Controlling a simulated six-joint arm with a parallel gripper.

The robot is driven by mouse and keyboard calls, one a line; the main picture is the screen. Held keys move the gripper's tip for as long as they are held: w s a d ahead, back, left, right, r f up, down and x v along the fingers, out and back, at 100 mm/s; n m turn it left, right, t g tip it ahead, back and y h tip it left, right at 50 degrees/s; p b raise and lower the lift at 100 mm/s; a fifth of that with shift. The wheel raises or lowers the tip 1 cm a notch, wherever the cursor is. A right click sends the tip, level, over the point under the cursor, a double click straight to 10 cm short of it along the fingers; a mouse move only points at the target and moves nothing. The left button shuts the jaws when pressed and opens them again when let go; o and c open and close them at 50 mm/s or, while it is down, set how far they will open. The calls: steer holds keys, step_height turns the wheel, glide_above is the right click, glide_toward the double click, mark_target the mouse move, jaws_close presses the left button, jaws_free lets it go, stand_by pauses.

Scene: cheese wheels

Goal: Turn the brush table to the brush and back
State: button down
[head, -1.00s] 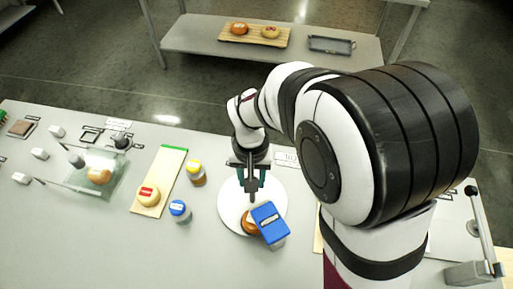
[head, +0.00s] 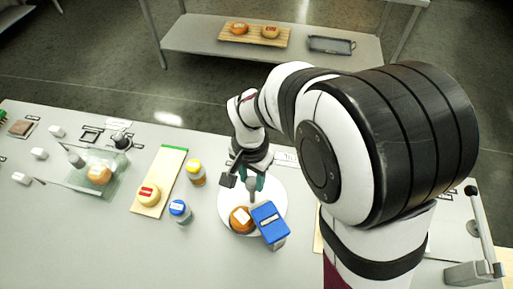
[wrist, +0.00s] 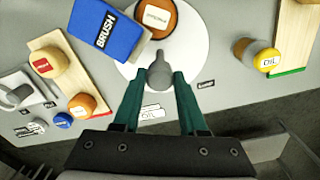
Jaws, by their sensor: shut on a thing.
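The brush table is a round white turntable (head: 272,190) with a grey upright peg near its edge; it also shows in the wrist view (wrist: 196,48). My gripper (head: 252,184) is shut on the grey peg (wrist: 159,72), its green fingers on either side. An orange-brown cheese wheel (head: 239,220) with a pale label lies on the turntable; the wrist view shows it (wrist: 158,17) cut by the top edge. The blue brush block (head: 268,217), lettered BRUSH in the wrist view (wrist: 106,32), stands over the turntable's near right edge, close beside the cheese.
A yellow-lidded jar (head: 195,172) and a blue-lidded jar (head: 180,211) stand left of the turntable. A wooden board (head: 168,168) carries a labelled cheese (head: 148,195). Farther left is a glass plate with another cheese (head: 99,174). My arm hides much of the right side.

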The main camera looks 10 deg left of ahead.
steer(key=shift+m, duration=8.1)
steer(key=shift+c, duration=2.2)
jaws_free()
